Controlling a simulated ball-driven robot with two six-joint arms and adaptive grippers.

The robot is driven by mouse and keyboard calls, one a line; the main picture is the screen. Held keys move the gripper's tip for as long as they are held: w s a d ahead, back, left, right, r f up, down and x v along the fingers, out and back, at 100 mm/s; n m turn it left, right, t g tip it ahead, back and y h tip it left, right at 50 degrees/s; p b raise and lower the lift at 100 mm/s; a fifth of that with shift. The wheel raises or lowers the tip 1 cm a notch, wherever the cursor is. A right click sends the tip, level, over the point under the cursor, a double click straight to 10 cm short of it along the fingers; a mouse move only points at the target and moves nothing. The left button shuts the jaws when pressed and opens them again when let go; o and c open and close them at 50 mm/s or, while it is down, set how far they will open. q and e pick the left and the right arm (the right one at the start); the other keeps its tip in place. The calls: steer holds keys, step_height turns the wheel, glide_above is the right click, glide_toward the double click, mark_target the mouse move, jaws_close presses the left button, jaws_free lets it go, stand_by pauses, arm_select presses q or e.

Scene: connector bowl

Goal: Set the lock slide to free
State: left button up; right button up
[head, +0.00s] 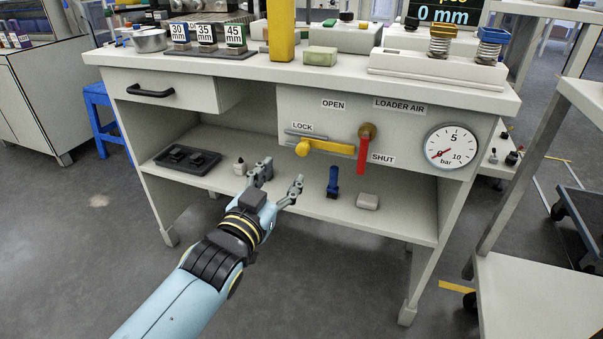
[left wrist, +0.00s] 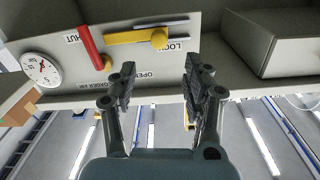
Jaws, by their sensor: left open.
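The lock slide is a yellow bar (head: 330,147) with a round yellow knob (head: 303,148) at its left end, on a grey track under the LOCK label (head: 302,126). The bar's right end reaches the red valve handle (head: 362,155), which hangs down beside the SHUT label (head: 382,159). My left gripper (head: 279,178) is open and empty, in front of and below the knob. In the left wrist view, which is upside down, the knob (left wrist: 160,39) shows beyond the gap between the open fingers (left wrist: 158,80), apart from them. My right gripper is not in view.
A pressure gauge (head: 451,146) sits right of the valve. The shelf (head: 225,170) below holds a black tray (head: 187,159), a small white bottle (head: 240,167), a blue object (head: 333,182) and a grey block (head: 367,201). A drawer (head: 170,92) is at the left.

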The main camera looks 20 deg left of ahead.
mark_target(300, 151)
arm_select(q)
steer(key=w+b, duration=0.1)
steer(key=w, duration=0.5)
steer(key=w+b, duration=0.1)
steer(key=w, duration=0.2)
steer(key=shift+w+d+f+b, duration=0.1)
steer(key=shift+w+d+b, duration=0.15)
steer(key=shift+d+b, duration=0.1)
steer(key=shift+w, duration=0.6)
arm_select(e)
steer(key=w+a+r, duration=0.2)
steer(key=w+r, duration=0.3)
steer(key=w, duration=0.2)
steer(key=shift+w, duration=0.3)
arm_select(q)
jaws_close()
